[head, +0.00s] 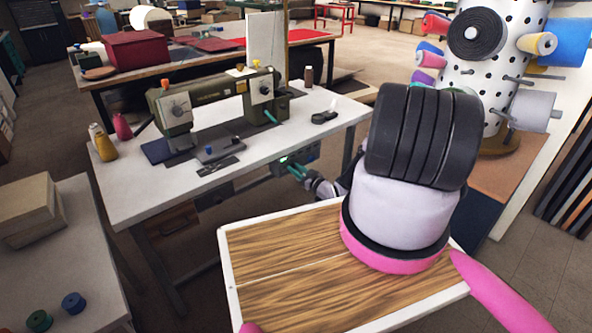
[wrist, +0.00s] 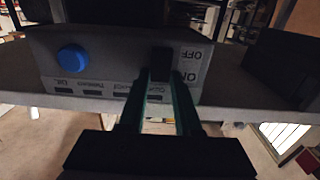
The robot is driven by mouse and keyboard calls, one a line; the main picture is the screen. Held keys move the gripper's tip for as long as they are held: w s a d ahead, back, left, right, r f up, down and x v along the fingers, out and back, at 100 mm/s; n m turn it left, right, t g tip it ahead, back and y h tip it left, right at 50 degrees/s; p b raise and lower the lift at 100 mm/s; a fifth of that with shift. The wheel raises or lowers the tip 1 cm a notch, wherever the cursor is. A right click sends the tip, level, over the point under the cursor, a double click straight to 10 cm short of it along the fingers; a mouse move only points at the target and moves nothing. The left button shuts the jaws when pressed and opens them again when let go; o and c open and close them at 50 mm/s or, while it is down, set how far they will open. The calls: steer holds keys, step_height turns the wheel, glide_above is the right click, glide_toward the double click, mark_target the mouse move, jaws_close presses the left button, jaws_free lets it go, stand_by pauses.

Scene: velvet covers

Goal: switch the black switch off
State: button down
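A grey control box (wrist: 110,55) hangs under the front edge of the sewing table; in the head view the same box (head: 312,154) is small and partly hidden by my gripper. The black switch (wrist: 161,58) is on its face, beside a label with upside-down OFF and ON lettering. I cannot tell the switch's position. My gripper (wrist: 162,73) has two green fingers, parted with a narrow gap, pointing at the box. The switch lies just beyond the gap between the fingertips; contact cannot be told. In the head view my gripper (head: 297,169) is at the box.
A round blue button (wrist: 72,58) is on the same box face, left of the switch, near several small labels. The white sewing table (head: 130,190) carries a green sewing machine (head: 215,100). A pegboard column with spools (head: 478,35) stands to the right.

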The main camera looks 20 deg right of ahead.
steer(key=shift+s+d+f+t+y, duration=0.1)
steer(key=shift+f+t+y, duration=0.25)
steer(key=shift+t, duration=0.95)
steer(key=c, duration=0.6)
jaws_free()
steer(key=v, duration=1)
steer(key=shift+s, duration=0.4)
steer(key=shift+d+f, duration=0.1)
steer(key=shift+d, duration=0.1)
